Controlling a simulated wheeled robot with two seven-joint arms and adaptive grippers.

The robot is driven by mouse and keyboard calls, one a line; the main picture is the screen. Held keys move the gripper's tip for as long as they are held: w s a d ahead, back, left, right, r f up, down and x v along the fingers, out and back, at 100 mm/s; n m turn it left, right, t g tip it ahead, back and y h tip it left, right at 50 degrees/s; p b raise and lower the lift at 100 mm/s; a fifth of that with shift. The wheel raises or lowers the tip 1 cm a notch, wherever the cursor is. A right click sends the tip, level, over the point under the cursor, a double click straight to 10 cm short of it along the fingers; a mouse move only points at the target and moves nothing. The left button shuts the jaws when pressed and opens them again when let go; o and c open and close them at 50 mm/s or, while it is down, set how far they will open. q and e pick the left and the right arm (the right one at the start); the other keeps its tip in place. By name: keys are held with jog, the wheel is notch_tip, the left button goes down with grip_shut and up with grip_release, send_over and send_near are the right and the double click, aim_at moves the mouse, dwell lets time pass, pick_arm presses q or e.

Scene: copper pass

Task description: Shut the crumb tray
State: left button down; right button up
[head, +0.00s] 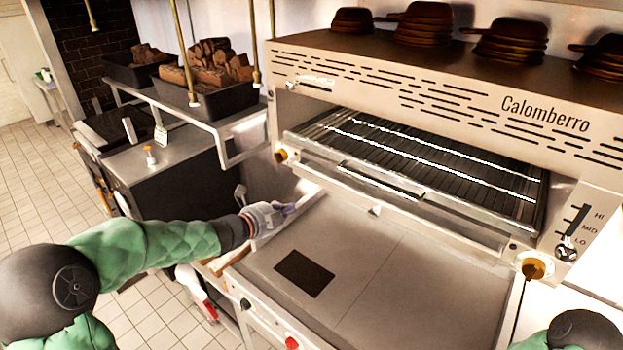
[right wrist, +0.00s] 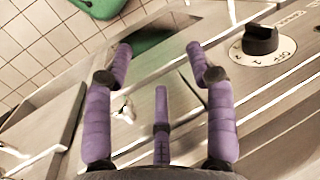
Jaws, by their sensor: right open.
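The steel grill, marked Calomberro (head: 440,95), stands over a flat steel top (head: 390,280). Its wire rack (head: 430,165) shows in the open front, with a long steel lip and dark handle slot (head: 380,180) below it. I cannot tell for sure which part is the crumb tray or how far out it is. My right gripper (right wrist: 160,52) is open and empty in the right wrist view, above steel panels near a black knob (right wrist: 262,40).
Brass knobs (head: 532,268) and a slide control (head: 572,225) stick out of the grill's front. Black bins of brown chunks (head: 210,80) stand on the left shelf. Stacked pans (head: 425,22) sit on the grill. The flat top is clear apart from a dark square (head: 304,273).

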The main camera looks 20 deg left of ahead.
pick_arm(q)
send_near(325, 188)
jog(key=f+x, duration=0.1)
jog(key=x, duration=0.6)
jog(key=shift+s+f+p, duration=0.15)
jog(key=shift+s+p, duration=0.05)
jog(key=shift+p, duration=0.1)
jog(key=w, duration=0.2)
jog(key=w+d, duration=0.1)
jog(key=w, duration=0.1)
jog(key=shift+d, duration=0.15)
dwell(0.5)
